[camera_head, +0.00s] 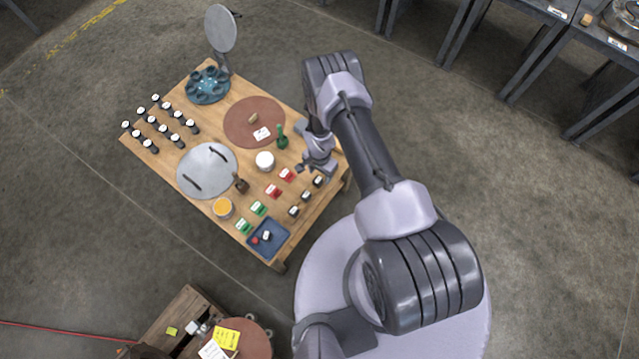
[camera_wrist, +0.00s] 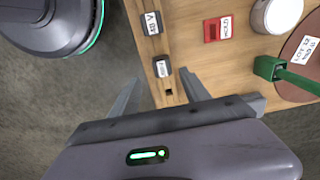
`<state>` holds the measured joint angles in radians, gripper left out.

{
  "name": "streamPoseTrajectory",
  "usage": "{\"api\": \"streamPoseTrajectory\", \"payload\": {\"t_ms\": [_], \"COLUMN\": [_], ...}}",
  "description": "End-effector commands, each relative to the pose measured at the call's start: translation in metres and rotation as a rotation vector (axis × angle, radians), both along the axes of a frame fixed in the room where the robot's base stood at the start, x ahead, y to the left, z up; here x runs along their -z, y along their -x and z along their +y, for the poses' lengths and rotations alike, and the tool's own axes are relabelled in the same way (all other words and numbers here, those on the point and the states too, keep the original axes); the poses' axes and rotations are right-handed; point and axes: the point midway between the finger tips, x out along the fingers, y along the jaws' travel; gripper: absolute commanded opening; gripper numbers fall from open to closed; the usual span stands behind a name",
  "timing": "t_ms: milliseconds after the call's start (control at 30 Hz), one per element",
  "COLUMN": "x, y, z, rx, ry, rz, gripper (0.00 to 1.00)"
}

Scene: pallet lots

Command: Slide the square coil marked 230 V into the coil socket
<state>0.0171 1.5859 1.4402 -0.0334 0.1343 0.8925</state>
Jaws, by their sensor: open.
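Three small black blocks with white labels stand in a row along the table's right edge in the head view: a front one (camera_head: 294,210), a middle one (camera_head: 306,195) and a back one (camera_head: 319,181). In the wrist view one block reads 48 V (camera_wrist: 152,22). The label of the nearer block (camera_wrist: 161,66) is too small to read, so I cannot tell which is the 230 V coil. My gripper (camera_wrist: 163,95) is open and empty above the table edge.
A red HOLD block (camera_wrist: 212,30), a white pot (camera_wrist: 276,14) and a green-handled tool (camera_wrist: 285,74) are right of the fingers. Green blocks (camera_head: 258,208) and a blue tray (camera_head: 283,246) are nearer the front corner. A grey disc (camera_head: 207,170) lies left.

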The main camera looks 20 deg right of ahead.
Motion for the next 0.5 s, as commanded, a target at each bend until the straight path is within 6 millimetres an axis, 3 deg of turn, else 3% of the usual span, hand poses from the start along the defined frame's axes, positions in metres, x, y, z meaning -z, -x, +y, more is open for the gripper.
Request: {"api": "streamPoseTrajectory", "payload": {"t_ms": [300,500], "x": [0.055,0.064], "y": [-0.001,-0.001], "z": [0.007,0.007], "rx": [-0.001,0.000], "ry": [0.000,0.000], "rz": [0.000,0.000], "gripper": [0.55,0.55]}}
